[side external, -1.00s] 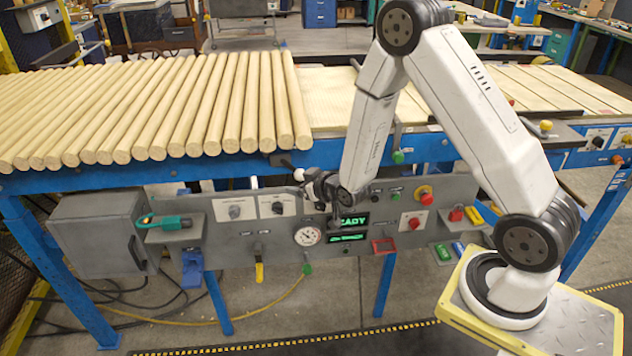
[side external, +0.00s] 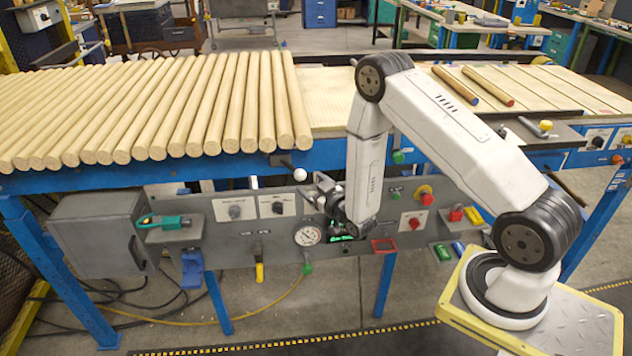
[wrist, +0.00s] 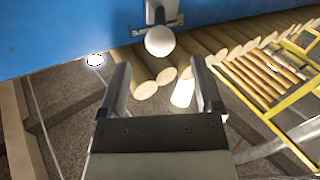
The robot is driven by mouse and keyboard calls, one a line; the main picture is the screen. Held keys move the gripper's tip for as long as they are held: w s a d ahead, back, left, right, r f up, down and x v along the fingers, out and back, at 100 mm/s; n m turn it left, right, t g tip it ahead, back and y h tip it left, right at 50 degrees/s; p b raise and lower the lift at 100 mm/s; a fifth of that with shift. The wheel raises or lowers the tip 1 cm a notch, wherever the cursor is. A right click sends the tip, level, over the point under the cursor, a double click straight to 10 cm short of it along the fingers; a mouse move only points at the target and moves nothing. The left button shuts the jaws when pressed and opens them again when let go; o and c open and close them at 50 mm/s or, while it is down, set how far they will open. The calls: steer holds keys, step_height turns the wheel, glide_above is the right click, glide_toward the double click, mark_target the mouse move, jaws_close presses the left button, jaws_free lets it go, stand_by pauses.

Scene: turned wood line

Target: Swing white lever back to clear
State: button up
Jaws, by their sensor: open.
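The white lever has a round white knob (side external: 299,175) on a short dark arm, under the front edge of the blue conveyor frame. In the wrist view the knob (wrist: 160,41) is just beyond the fingertips, near the centre line between them. My gripper (side external: 318,189) is open, a little right of and below the knob in the side view. In the wrist view my gripper (wrist: 160,75) has both fingers apart. The knob looks apart from both fingers.
Many wooden rods (side external: 170,105) lie on the conveyor above. A grey panel (side external: 240,235) with a dial gauge (side external: 307,235), switches and a red button (side external: 424,196) stands below; my arm covers most of its green display. In the wrist view a blue beam (wrist: 60,35) runs across the top.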

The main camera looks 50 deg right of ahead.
mark_target(296, 169)
steer(key=shift+x, duration=3.8)
jaws_close()
